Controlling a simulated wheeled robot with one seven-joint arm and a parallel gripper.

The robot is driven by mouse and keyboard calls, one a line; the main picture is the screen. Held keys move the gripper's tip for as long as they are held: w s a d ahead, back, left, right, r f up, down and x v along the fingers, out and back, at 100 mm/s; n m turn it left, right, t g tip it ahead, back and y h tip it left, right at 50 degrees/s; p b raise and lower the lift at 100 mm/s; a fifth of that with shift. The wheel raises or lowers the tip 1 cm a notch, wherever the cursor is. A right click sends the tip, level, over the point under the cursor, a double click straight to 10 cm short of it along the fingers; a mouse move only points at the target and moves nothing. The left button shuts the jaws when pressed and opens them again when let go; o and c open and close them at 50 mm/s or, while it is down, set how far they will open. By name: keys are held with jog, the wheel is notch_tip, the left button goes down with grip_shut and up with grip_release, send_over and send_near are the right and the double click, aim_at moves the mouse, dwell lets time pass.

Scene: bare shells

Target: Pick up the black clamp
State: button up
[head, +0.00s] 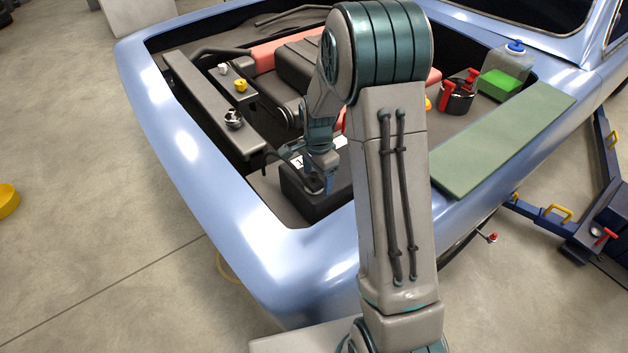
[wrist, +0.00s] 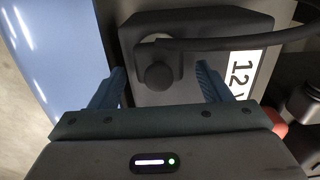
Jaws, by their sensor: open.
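The black clamp (wrist: 157,52) sits on top of the black battery (wrist: 168,95), with a round knob on its near end and a black cable (wrist: 225,43) leading off to the right. My gripper (wrist: 160,80) is open, with one blue finger on each side of the clamp's round end; I cannot tell whether they touch it. In the head view my gripper (head: 324,180) is low over the battery (head: 300,198), and the clamp there is mostly hidden by it.
The battery stands in the front corner of a blue car's open engine bay, near the body rim (head: 285,245). A grey beam (head: 205,100) with small caps lies to the left. A green board (head: 505,145), a reservoir (head: 512,62) and a red-handled pot (head: 457,95) are to the right.

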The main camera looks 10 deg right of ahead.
jog(key=shift+c, duration=0.3)
jog(key=c, duration=1.1)
